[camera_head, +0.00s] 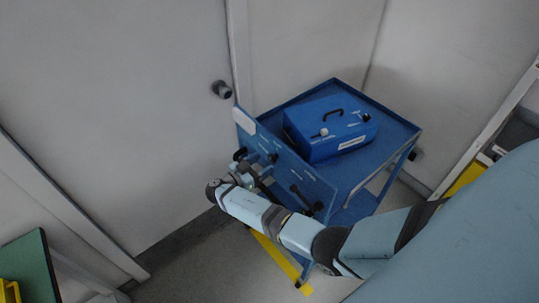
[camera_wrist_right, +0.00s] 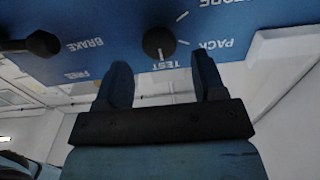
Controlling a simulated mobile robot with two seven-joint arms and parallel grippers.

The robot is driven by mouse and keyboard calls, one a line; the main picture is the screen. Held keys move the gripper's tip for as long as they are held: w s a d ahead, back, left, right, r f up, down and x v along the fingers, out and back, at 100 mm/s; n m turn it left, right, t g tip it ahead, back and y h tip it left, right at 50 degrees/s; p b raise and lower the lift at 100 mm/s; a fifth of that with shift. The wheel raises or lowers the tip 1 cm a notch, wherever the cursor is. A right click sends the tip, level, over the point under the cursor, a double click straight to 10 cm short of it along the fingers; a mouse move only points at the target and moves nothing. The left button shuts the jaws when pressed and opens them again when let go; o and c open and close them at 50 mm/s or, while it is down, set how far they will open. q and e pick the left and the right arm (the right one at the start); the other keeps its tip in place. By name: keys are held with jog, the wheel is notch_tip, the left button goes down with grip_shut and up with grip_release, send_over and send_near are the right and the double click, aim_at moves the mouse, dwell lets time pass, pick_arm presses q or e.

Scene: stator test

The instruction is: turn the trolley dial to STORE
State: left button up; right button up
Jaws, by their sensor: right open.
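The trolley dial (camera_wrist_right: 158,43) is a dark round knob on the blue trolley panel (camera_wrist_right: 100,20). In the right wrist view the panel's lettering is upside down; TEST (camera_wrist_right: 166,65) and PACK (camera_wrist_right: 218,44) show, and STORE is cut by the top edge. A white mark on the knob's TEST side suggests it points at TEST. My right gripper (camera_wrist_right: 163,76) is open, its two fingers apart just short of the dial, with nothing between them. In the head view my right gripper (camera_head: 247,168) is at the panel's front face, partly hidden by its wrist. My left gripper is not in view.
A black brake handle (camera_wrist_right: 38,44), with BRAKE and FREE labels, sticks out beside the dial. A blue case (camera_head: 335,128) with a black handle stands on the trolley top (camera_head: 397,125). A wall is behind; a green-topped table (camera_head: 30,265) is at lower left.

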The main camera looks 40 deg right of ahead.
aim_at(271, 159)
jog(key=d, duration=0.2)
jog(key=shift+w+d+r+p, duration=0.1)
jog(key=shift+d+p, duration=0.25)
jog(key=shift+d, duration=0.6)
jog(key=c, duration=0.9)
